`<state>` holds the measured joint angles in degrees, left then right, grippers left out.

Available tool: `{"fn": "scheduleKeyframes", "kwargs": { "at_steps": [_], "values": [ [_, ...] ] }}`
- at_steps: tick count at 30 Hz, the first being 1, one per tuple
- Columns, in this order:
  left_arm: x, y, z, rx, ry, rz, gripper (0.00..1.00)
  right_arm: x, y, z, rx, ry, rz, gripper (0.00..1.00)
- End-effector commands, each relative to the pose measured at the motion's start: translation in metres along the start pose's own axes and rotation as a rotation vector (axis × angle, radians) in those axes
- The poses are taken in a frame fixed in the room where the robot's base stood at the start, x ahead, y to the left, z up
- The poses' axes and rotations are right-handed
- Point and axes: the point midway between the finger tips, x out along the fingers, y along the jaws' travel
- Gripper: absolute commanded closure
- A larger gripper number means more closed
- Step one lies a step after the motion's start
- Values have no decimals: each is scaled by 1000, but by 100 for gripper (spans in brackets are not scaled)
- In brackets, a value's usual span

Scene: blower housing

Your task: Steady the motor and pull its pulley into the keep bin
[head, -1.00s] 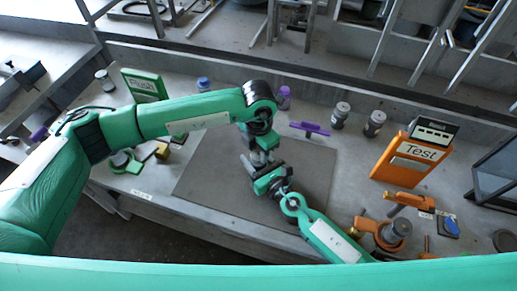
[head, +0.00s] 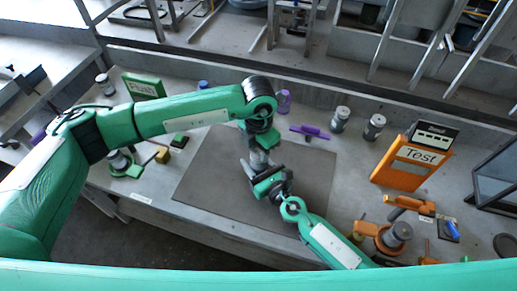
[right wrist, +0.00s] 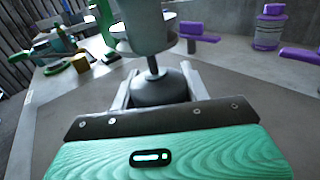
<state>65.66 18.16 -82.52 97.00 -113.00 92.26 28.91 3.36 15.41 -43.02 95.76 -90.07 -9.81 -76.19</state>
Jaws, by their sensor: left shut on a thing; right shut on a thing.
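The grey motor (head: 259,159) is upright over the dark mat, below my left gripper (head: 257,147), which is shut on it from above. In the right wrist view the grey cylinder of the motor (right wrist: 144,32) has a thin shaft below. A dark rounded part, apparently the pulley (right wrist: 160,90), sits at the shaft's lower end between the fingers of my right gripper (right wrist: 158,76). My right gripper is shut on it, reaching in from the lower right in the head view (head: 251,172). The exact finger contact is partly hidden. I cannot pick out the keep bin.
A dark mat (head: 215,180) lies mid-bench with free room around the grippers. A purple fixture (head: 309,132) and grey jars (head: 374,127) stand behind. An orange Test stand (head: 408,166) and orange tooling (head: 388,238) are right. A green Flush sign (head: 145,87) is left.

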Motion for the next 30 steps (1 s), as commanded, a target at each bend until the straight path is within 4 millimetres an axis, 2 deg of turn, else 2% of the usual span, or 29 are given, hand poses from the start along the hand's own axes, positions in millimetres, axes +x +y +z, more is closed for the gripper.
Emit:
{"fn": "scheduleKeyframes", "kwargs": {
  "at_steps": [5,15,21,22,25,30],
  "values": [
    [-4,0,0,0,-1,0,92,0,0,0,0,1,0,95],
    [-40,0,0,1,-2,0,92,0,0,0,0,1,0,95],
    [-40,0,0,0,-1,0,92,0,0,0,0,1,0,95],
    [-40,0,0,0,0,0,92,0,0,0,0,1,0,48],
    [-40,0,0,0,0,0,92,0,0,0,0,1,0,29],
    [-40,0,0,0,0,0,92,0,0,0,0,0,0,29]
  ]
}}
